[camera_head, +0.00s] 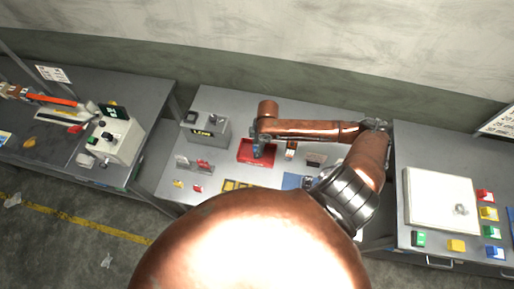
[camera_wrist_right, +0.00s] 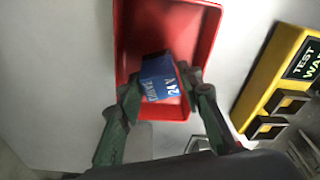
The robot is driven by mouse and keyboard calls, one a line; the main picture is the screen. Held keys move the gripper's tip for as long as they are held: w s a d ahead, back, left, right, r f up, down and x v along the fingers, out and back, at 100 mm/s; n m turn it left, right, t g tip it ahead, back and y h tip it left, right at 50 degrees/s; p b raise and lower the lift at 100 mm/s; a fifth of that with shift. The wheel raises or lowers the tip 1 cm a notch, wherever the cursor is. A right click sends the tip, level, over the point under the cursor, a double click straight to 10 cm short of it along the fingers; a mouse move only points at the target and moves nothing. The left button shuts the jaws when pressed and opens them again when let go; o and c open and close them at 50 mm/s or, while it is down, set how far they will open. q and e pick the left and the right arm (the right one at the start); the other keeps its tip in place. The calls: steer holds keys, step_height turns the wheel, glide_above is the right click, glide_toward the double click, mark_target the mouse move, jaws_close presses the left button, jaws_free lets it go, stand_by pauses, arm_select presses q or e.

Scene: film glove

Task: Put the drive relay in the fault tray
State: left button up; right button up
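The drive relay (camera_wrist_right: 166,82) is a blue block with white lettering, including "24V", in the right wrist view. My right gripper (camera_wrist_right: 160,88) has its two green-grey fingers against opposite sides of the relay and appears shut on it. The red fault tray (camera_wrist_right: 126,40) lies directly below, and the relay is seen over its inside; whether it touches the floor of the tray is unclear. In the head view the red tray (camera_head: 243,155) is on the middle bench, with the blue relay (camera_head: 257,151) below my right wrist. My left gripper is not in view.
A grey box (camera_head: 207,127) stands behind left on the middle bench. A yellow tester (camera_wrist_right: 272,75) lies right of the tray in the wrist view. Small red and yellow parts lie left of the tray. Side benches carry a control box (camera_head: 118,138) and a white panel (camera_head: 440,200).

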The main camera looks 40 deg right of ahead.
steer(key=shift+o, duration=1.3)
steer(key=shift+s, duration=0.1)
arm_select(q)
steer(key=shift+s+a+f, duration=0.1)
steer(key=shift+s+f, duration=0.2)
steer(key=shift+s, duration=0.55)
arm_select(e)
step_height(320, 180, up, 12)
steer(key=d, duration=0.1)
steer(key=shift+s+d, duration=0.25)
steer(key=shift+s, duration=0.15)
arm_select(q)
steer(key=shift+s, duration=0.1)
arm_select(e)
steer(key=shift+r, duration=0.1)
